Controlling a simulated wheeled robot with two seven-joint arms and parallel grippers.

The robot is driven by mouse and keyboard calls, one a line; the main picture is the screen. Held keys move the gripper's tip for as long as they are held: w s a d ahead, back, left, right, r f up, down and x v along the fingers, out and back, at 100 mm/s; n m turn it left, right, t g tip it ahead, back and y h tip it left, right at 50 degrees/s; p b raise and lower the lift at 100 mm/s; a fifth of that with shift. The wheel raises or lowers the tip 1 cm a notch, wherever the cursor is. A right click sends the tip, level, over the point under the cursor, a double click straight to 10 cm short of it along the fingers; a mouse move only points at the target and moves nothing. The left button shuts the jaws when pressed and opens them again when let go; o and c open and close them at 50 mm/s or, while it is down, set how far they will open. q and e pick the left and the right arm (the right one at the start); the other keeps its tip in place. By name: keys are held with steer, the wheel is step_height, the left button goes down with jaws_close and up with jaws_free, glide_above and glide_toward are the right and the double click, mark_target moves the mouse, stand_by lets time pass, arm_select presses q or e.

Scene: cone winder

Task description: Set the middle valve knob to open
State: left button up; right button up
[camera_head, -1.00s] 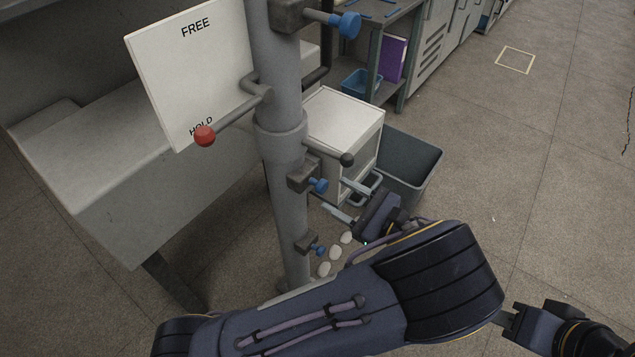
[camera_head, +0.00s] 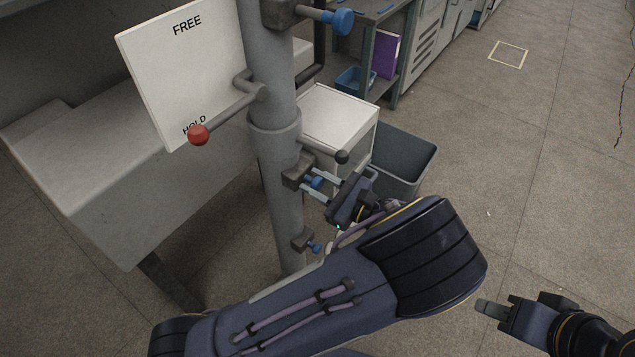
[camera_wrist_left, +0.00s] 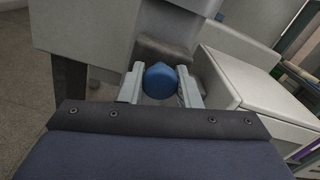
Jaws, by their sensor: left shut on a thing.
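Three blue valve knobs sit on the grey vertical pipe (camera_head: 272,200): the top knob (camera_head: 342,21), the middle knob (camera_head: 316,182) and the bottom knob (camera_head: 315,248). My left gripper (camera_head: 318,183) is at the middle knob, shut on it, with one finger on each side. In the left wrist view the round blue middle knob (camera_wrist_left: 159,80) sits between the two grey fingertips of the left gripper (camera_wrist_left: 160,87). My right gripper (camera_head: 492,309) is at the lower right, away from the pipe; I cannot tell how far its fingers are apart.
A red-balled lever (camera_head: 198,135) points at HOLD on a white sign (camera_head: 180,75). A dark-knobbed rod (camera_head: 341,157) juts out just above the left gripper. A grey bin (camera_head: 409,150) and a white cabinet (camera_head: 345,115) stand behind. The floor at right is clear.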

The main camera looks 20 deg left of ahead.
arm_select(q)
jaws_close()
steer(key=shift+p+v, duration=0.5)
steer(key=shift+v, duration=1.75)
steer(key=o, duration=1)
jaws_free()
steer(key=shift+c, duration=0.2)
steer(key=v, duration=0.8)
